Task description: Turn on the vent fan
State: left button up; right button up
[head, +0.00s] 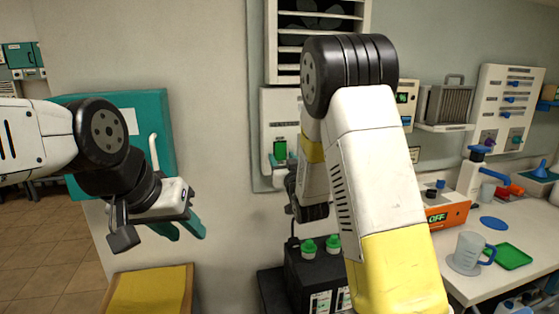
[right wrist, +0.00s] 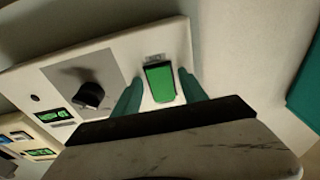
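The vent fan (head: 315,22) shows as a louvred white housing at the top of the wall in the head view, partly hidden by my right arm. Below it is a white control panel (head: 277,106) with a green rocker switch (head: 280,149). The right wrist view shows the green switch (right wrist: 160,82) close up, beside a black knob (right wrist: 90,95) on a grey plate. My right gripper (right wrist: 161,94) is open, with one teal finger on each side of the switch. Whether they touch the panel, I cannot tell. My left gripper (head: 179,229) is open and empty at the left.
A teal cabinet (head: 150,115) stands behind my left arm. A black battery (head: 308,268) with green caps sits below the panel. At the right, a bench holds an orange device (head: 446,217) reading OFF, a measuring jug (head: 468,252) and a green tray (head: 513,256).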

jog(key=shift+s, duration=0.1)
jog(key=v, duration=0.7)
jog(key=shift+s, duration=0.3)
jog(key=shift+d+f, duration=0.1)
